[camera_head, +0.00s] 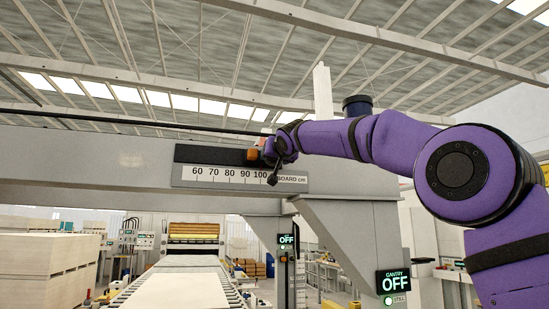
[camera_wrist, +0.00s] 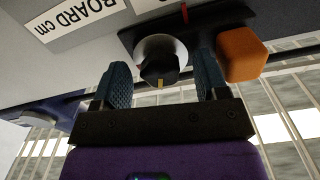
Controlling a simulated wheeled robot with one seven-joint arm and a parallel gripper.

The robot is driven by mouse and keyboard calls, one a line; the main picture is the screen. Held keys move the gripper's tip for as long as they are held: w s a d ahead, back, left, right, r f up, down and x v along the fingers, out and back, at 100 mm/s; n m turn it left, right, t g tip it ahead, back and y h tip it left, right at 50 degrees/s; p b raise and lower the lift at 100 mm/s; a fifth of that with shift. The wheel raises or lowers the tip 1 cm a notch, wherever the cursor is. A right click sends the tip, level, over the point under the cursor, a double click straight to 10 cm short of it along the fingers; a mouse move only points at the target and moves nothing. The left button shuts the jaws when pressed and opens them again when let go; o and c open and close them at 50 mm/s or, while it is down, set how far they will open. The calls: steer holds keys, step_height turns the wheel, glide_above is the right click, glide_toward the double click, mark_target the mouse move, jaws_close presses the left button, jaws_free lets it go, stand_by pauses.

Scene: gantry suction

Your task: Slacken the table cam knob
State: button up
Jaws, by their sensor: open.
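In the wrist view a dark round knob (camera_wrist: 160,68) with a short yellow mark sits on a pale round disc (camera_wrist: 150,46) under the beam's black strip. I take it for the cam knob; no label on it can be read. My gripper (camera_wrist: 162,64) is open, with one blue ribbed finger on each side of the knob in the picture. I cannot tell whether either finger touches it. In the head view my gripper (camera_head: 280,148) is at the beam's scale and hides the knob.
An orange block (camera_wrist: 241,54) stands close beside the right finger; it also shows in the head view (camera_head: 253,155). A white number scale (camera_head: 225,175) is on the grey beam (camera_head: 120,160). Two "OFF" displays (camera_head: 394,282) (camera_head: 286,240) hang lower. A conveyor (camera_head: 180,290) runs below.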

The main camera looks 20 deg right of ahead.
steer(key=shift+w, duration=0.25)
steer(key=shift+c, duration=0.2)
steer(key=c, duration=0.9)
steer(key=shift+n, duration=3.3)
